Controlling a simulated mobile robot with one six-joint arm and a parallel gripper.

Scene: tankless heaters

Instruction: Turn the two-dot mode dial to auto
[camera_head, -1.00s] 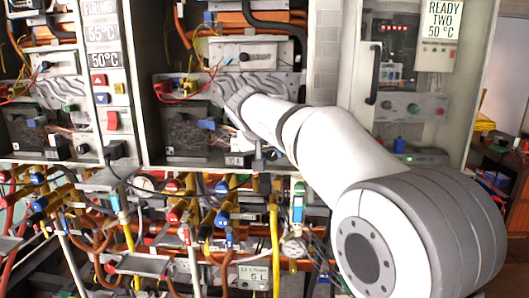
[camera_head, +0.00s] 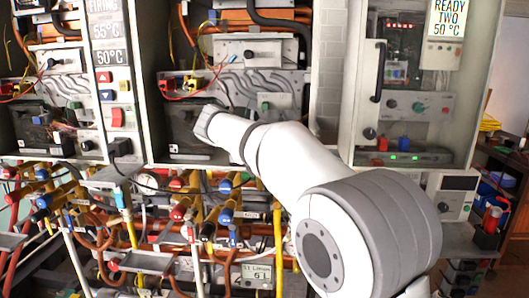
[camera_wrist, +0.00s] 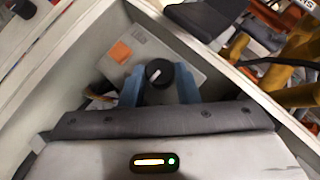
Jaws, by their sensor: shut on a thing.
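In the wrist view a round black dial (camera_wrist: 157,71) with a white pointer line sits on a grey box face (camera_wrist: 135,50) bearing an orange label. The pointer slants toward the upper right in that view. My gripper (camera_wrist: 158,80) has blue fingers on either side of the dial and is shut on it. No dots or mode words can be read there, so I cannot tell which setting it points to. In the head view my arm reaches into the lower part of the middle cabinet (camera_head: 155,90), and hides the gripper and dial.
Other signs at left read 55 °C (camera_head: 109,30) and 50 °C (camera_head: 113,57). Pipes and coloured valves (camera_head: 180,210) crowd the space below. Pale cabinet walls (camera_wrist: 70,50) enclose the gripper closely.

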